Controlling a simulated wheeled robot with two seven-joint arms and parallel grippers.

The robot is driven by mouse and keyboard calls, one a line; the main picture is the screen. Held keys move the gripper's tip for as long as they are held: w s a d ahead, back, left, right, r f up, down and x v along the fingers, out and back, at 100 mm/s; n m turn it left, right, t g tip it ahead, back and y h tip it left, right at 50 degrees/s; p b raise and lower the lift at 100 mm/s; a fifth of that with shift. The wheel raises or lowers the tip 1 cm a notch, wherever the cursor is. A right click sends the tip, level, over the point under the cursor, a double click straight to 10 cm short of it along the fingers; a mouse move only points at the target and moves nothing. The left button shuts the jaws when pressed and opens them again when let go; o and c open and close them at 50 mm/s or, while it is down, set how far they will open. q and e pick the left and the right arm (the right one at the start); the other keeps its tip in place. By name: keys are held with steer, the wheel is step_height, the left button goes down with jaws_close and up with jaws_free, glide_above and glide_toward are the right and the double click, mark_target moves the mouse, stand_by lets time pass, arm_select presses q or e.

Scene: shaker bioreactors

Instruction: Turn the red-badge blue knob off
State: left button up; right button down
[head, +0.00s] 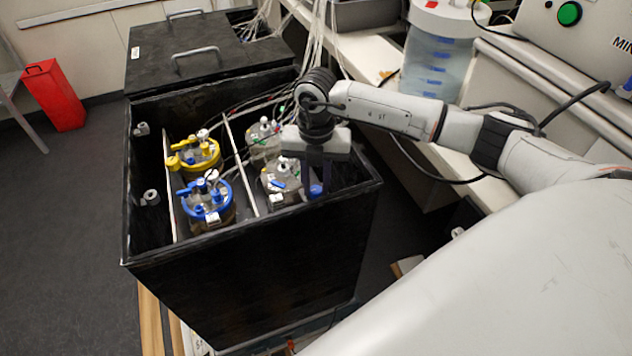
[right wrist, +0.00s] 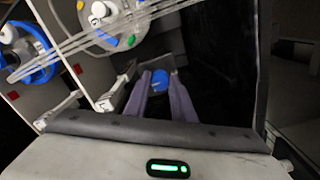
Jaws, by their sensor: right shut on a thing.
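My right gripper (head: 317,184) reaches down into the right side of the black open box (head: 240,270). In the right wrist view, its two purple fingers (right wrist: 160,88) are closed on the sides of a small blue knob (right wrist: 160,77). The blue knob also shows low between the fingers in the head view (head: 316,190). I cannot make out a red badge on this knob, and the part under it is hidden or dark. My left gripper is out of view.
Inside the box stand a blue-ringed vessel (head: 207,200), a yellow-ringed vessel (head: 194,153) and clear-topped vessels (head: 281,184). White dividers (head: 242,165) and loose tubes lie close to my gripper. The box's right wall (head: 362,186) is near it.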

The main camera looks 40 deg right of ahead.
mark_target(316, 188)
steer(key=shift+r, duration=0.1)
steer(key=c, duration=1.5)
jaws_free()
step_height(316, 188, up, 10)
steer(key=shift+r, duration=0.15)
